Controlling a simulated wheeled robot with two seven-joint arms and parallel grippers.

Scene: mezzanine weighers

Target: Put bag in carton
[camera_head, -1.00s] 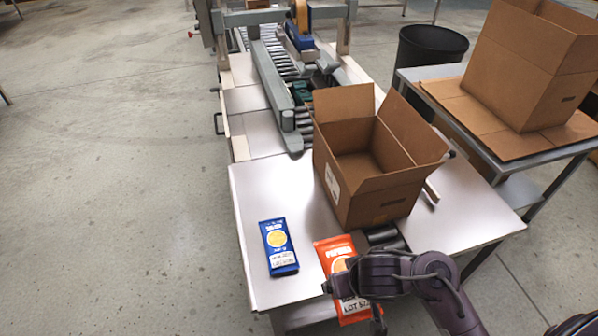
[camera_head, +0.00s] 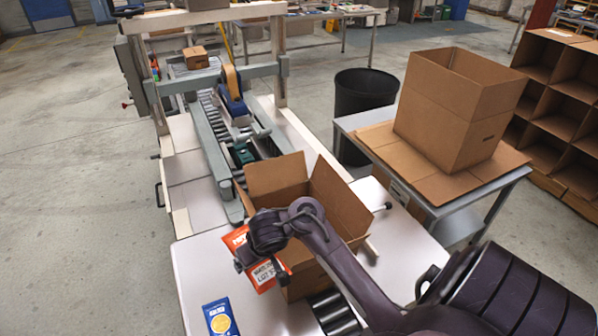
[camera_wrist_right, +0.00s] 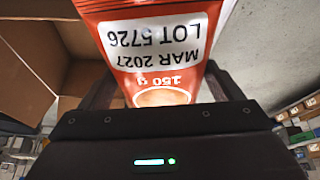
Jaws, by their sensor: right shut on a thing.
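An orange bag (camera_head: 265,272) with a white date label is held up by my right gripper (camera_head: 246,262), just in front of the open carton. In the right wrist view the bag (camera_wrist_right: 160,80) sits between the fingers of the shut right gripper (camera_wrist_right: 160,92). The open brown carton (camera_head: 300,286) stands on the table with its flaps up. Its inside is mostly hidden by my arm in the head view. A carton wall (camera_wrist_right: 30,75) also shows at the left in the right wrist view. A blue bag (camera_head: 221,317) lies on the table. My left gripper is not in view.
A roller conveyor (camera_head: 222,125) with a taping machine runs behind the carton. A second, empty carton (camera_head: 455,110) stands on a side table (camera_head: 500,185) at the right. A black bin (camera_head: 362,95) is behind. Bare tabletop (camera_head: 195,260) lies left of the carton.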

